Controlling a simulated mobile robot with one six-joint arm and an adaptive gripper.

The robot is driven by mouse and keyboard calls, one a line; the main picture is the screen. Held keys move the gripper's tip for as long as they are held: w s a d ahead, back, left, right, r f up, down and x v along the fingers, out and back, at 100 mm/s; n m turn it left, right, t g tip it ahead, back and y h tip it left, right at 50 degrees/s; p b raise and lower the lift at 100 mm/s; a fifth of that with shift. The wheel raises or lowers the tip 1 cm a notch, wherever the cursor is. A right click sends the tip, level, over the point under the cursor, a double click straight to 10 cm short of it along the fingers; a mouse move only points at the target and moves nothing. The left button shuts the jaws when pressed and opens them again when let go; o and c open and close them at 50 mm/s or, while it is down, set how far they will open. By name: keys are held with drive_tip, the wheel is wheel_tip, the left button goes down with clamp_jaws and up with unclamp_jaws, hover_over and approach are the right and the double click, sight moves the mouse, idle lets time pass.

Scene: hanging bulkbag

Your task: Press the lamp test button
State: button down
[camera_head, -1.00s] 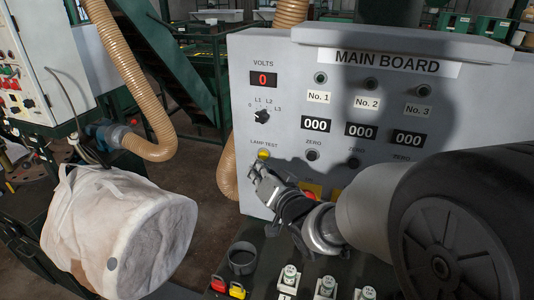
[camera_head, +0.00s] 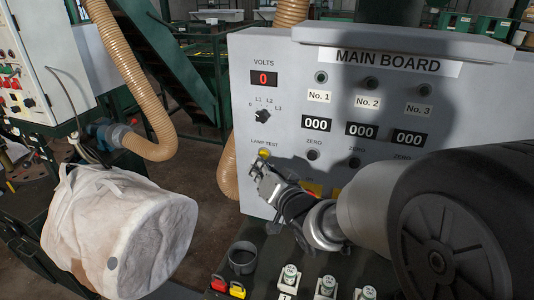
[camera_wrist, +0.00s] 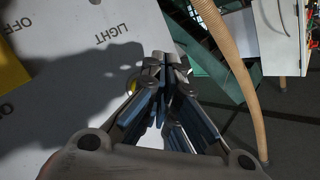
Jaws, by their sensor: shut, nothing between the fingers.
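The yellow lamp test button (camera_head: 264,153) sits at the left of the grey main board (camera_head: 290,60), under the label "LAMP TEST". My gripper (camera_head: 259,168) is shut and empty, with its fingertips at the lower edge of the button in the head view. I cannot tell whether they touch it. In the wrist view my gripper (camera_wrist: 165,58) points at the board with its fingers together, and a sliver of the yellow button (camera_wrist: 131,84) shows beside them. The rest of the button is hidden there by the fingers.
The voltage selector knob (camera_head: 262,116) and the red volts display (camera_head: 264,79) are above the button. Zero buttons (camera_head: 313,155) are to its right. A white bulk bag (camera_head: 115,230) hangs at the left, near a tan hose (camera_head: 140,80).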

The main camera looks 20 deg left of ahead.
drive_tip(key=shift+w, duration=0.55)
idle(0.7)
drive_tip(key=shift+s, duration=0.1)
drive_tip(key=shift+s+b, duration=0.35)
drive_tip(key=shift+s, duration=0.45)
drive_tip(key=s, duration=0.1)
drive_tip(key=s+b, duration=0.1)
drive_tip(key=s, duration=0.3)
drive_tip(key=shift+a+b, duration=0.25)
drive_tip(key=shift+b, duration=0.1)
idle(0.5)
